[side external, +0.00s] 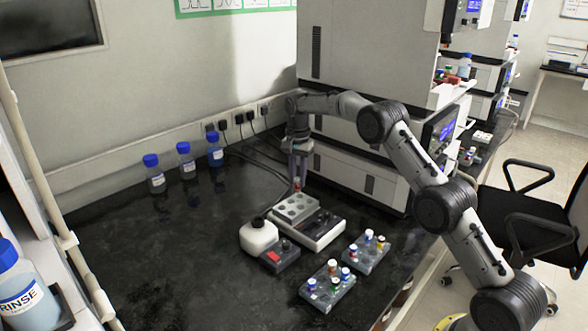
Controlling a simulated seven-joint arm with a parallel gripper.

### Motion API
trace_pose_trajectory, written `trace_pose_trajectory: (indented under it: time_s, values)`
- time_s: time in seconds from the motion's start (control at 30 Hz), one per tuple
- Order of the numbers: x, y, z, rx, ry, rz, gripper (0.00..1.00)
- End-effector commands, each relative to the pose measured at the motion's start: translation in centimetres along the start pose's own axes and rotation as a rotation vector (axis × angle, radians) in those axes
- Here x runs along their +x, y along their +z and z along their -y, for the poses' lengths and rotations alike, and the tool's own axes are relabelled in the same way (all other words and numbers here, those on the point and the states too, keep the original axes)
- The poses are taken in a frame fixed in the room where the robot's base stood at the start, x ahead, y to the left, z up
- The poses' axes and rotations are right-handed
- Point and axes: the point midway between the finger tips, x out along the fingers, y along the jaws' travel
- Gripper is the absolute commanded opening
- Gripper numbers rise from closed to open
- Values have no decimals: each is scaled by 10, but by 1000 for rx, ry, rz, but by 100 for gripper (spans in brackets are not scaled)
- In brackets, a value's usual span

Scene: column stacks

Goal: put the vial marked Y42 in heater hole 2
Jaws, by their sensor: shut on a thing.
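My gripper (297,180) points down over the back edge of the grey heater block (291,212). It is shut on a vial with a red part (298,184), held at or just above the block. The label on this vial is too small to read, and I cannot tell whether its lower end is inside a hole. The heater block has several round holes in its top; their numbers are not legible. It sits on a white device with a dark front panel (322,229).
Two grey racks, a near one (316,294) and a far one (379,255), hold several vials with coloured caps. Blue-capped bottles (187,162) stand at the back.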

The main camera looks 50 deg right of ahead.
Motion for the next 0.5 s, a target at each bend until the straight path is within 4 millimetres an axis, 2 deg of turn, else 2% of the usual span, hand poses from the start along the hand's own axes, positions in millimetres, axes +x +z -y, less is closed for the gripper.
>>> trace_pose_trajectory:
  time_s: [0.1,0.5]
  values:
    - [13,-4,-6,11,0,0,0]
    - [31,-7,-8,18,-1,0,0]
